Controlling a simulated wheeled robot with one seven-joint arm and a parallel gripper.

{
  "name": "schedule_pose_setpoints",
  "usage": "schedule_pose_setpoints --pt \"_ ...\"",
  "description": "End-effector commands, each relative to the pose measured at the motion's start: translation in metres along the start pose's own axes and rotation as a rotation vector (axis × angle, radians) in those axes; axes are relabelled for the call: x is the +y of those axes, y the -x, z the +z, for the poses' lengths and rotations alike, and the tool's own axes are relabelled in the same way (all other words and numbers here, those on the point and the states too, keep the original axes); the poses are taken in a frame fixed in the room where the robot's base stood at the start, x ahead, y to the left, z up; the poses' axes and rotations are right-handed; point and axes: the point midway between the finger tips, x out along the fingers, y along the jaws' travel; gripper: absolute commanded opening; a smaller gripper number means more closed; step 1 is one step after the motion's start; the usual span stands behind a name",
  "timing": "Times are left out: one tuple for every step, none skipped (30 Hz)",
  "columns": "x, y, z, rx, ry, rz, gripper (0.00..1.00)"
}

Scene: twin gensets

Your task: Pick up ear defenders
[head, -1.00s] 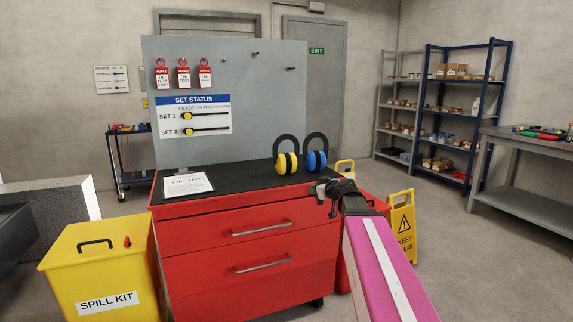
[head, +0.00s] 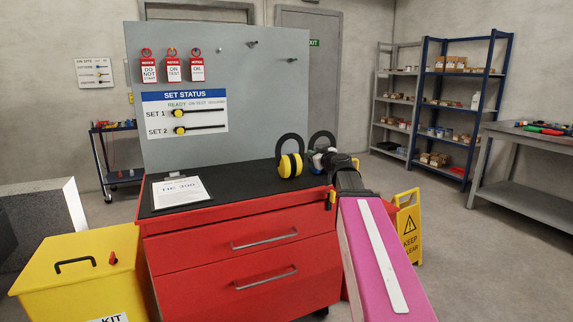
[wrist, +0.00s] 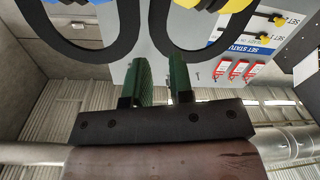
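Two pairs of ear defenders stand upright on the black top of the red cabinet. The yellow pair (head: 290,165) with its black headband shows clearly in the head view; the blue pair (head: 318,160) is mostly hidden behind my gripper (head: 326,163). In the wrist view, which looks upside down, the blue cups (wrist: 65,3) and yellow cups (wrist: 215,4) are at the top edge, with both black headbands arching below. My gripper's green fingers (wrist: 164,80) are apart, with a visible gap, close to the neighbouring sides of the two headbands. Contact cannot be told.
The red cabinet (head: 235,262) carries a clipboard (head: 181,192) at left and a grey status board (head: 225,60) behind. A yellow spill kit bin (head: 80,275) stands at left, a yellow floor sign (head: 408,228) at right. Shelves and a bench are farther right.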

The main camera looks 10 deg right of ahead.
Motion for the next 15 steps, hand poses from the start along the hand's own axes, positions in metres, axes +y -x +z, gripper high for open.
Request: schedule_pose_setpoints --pt "0.001 -0.005 0.0 0.0 0.0 0.0 0.21" --pt "0.001 -0.008 0.0 0.0 0.0 0.0 0.21" --pt "0.001 -0.013 0.0 0.0 0.0 -0.001 0.21" --pt "0.001 -0.017 0.0 0.0 0.0 -0.001 0.21" --pt "0.001 -0.021 0.0 0.0 0.0 -0.001 0.21" --pt "0.001 -0.028 0.0 0.0 0.0 -0.001 0.21" --pt "0.001 -0.032 0.0 0.0 0.0 -0.001 0.21" --pt "0.002 -0.037 0.0 0.0 0.0 -0.001 0.21" --pt "0.002 -0.043 0.0 0.0 0.0 -0.001 0.21" --pt "0.001 -0.047 0.0 0.0 0.0 -0.001 0.21" --pt "0.001 -0.05 -0.001 0.0 0.0 -0.001 0.21" --pt "0.001 -0.053 -0.001 0.0 0.0 -0.001 0.21" --pt "0.001 -0.055 -0.001 0.0 0.0 -0.001 0.21" --pt "0.0 -0.056 -0.001 0.0 0.0 -0.001 0.21" --pt "0.0 -0.057 -0.001 0.0 0.0 0.0 0.21"
